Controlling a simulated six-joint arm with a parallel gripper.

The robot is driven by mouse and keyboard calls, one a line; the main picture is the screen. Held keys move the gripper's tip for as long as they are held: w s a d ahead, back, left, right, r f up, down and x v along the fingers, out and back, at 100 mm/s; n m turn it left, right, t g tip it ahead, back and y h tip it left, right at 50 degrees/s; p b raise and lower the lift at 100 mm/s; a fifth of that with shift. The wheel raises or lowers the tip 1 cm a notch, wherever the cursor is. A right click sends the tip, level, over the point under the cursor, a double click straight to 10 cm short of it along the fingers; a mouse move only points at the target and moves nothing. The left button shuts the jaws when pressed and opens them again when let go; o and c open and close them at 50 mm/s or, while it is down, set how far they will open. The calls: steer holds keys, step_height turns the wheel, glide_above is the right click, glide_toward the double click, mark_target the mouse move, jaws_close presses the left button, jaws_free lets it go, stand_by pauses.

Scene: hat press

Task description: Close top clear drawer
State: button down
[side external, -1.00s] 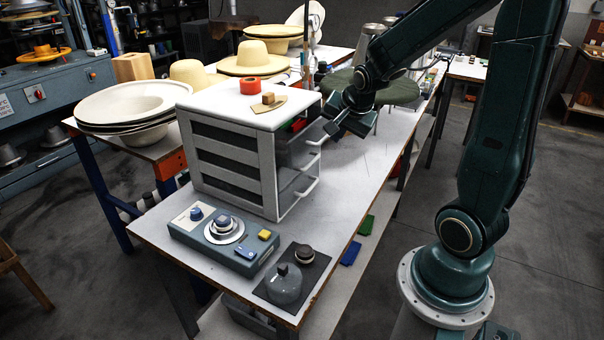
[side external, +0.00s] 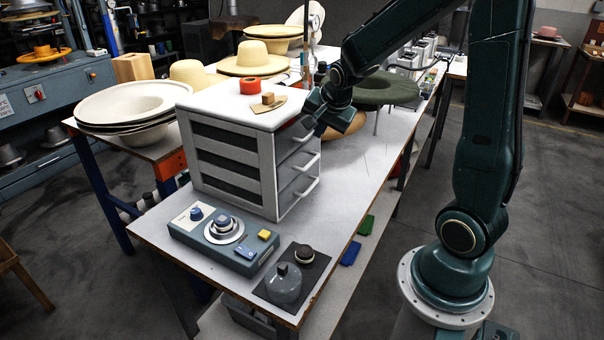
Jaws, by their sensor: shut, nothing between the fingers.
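A white drawer cabinet (side external: 225,155) stands on the table, its drawer fronts facing right. The top clear drawer (side external: 288,146) is in or nearly in the cabinet; my gripper partly hides its upper front, so I cannot tell if it is fully flush. The two lower drawers, with white handles, look in. My gripper (side external: 310,119) is shut and empty, at the upper part of the top drawer's front. It seems to touch the front, but the contact is hidden.
A green hat (side external: 375,90) stands behind my gripper.

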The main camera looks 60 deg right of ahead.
steer(key=shift+w+a, duration=0.1)
steer(key=shift+w, duration=0.2)
steer(key=shift+s, duration=0.15)
steer(key=s+a+r, duration=0.3)
steer(key=s+r, duration=0.5)
steer(key=r, duration=0.1)
steer(key=shift+s, duration=0.3)
stand_by(0.5)
steer(key=shift+a+r, duration=0.1)
steer(key=shift+a, duration=0.05)
steer(key=s+a+n+y, duration=0.2)
steer(key=s+a+n, duration=0.3)
steer(key=a+n, duration=0.3)
steer(key=s+a+n+y, duration=0.2)
steer(key=s+a+n, duration=0.3)
steer(key=a+n, duration=0.2)
steer(key=shift+a+r+n, duration=0.15)
steer(key=shift+a+n, duration=0.25)
steer(key=shift+n, duration=0.5)
